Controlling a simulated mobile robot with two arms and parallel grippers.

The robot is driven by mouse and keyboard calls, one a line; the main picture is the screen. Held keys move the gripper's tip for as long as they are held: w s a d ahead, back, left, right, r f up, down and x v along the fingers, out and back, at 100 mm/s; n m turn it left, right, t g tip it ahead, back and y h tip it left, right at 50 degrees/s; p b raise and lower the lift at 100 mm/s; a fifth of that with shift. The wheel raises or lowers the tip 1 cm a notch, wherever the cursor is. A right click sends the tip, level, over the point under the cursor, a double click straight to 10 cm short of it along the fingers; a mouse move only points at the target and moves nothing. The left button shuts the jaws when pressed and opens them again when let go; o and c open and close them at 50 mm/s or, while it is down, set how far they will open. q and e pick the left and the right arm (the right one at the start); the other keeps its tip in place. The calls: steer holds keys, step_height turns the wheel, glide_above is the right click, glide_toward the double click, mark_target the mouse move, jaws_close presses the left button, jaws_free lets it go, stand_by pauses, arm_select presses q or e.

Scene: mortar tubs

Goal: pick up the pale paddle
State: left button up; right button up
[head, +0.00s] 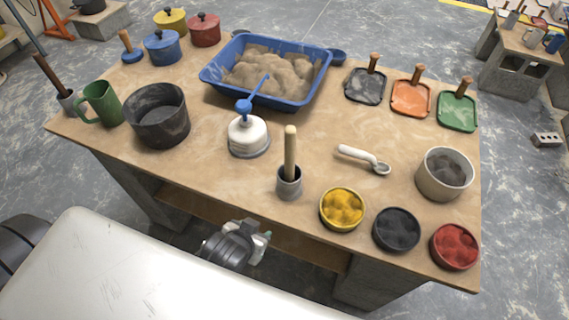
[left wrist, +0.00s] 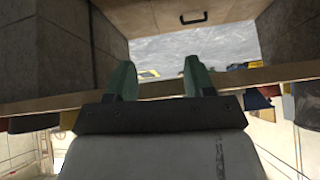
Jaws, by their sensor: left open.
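A pale wooden stick-like handle (head: 290,150), which I take to be the pale paddle, stands upright in a small grey cup (head: 289,184) near the table's front edge. Its lower end is hidden inside the cup. My left gripper (head: 254,238) is below and in front of the table's front edge, lower and left of the cup, apart from it. In the left wrist view my left gripper (left wrist: 160,82) shows two green fingers spread apart with nothing between them. The paddle cannot be made out there. My right gripper is not in view.
A white-topped dispenser (head: 248,135) with a blue pump stands left of the cup. A white scoop (head: 363,158) lies to the right. Yellow (head: 342,209), black (head: 396,229) and red (head: 454,246) tubs line the front right. A dark-handled tool (head: 53,78) stands far left.

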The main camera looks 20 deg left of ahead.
arm_select(q)
step_height(320, 180, up, 9)
steer(key=w+n+t+b, duration=0.1)
steer(key=t+b, duration=0.1)
steer(key=t, duration=0.1)
steer(key=t+p, duration=0.1)
steer(key=t, duration=0.6)
glide_toward(288, 150)
steer(key=w, duration=0.3)
steer(key=w+p, duration=0.1)
steer(key=w, duration=0.4)
steer(key=shift+w+d, duration=0.1)
steer(key=w+p, duration=0.1)
steer(key=w, duration=0.3)
steer(key=shift+w+f, duration=0.2)
steer(key=shift+w, duration=0.2)
jaws_close()
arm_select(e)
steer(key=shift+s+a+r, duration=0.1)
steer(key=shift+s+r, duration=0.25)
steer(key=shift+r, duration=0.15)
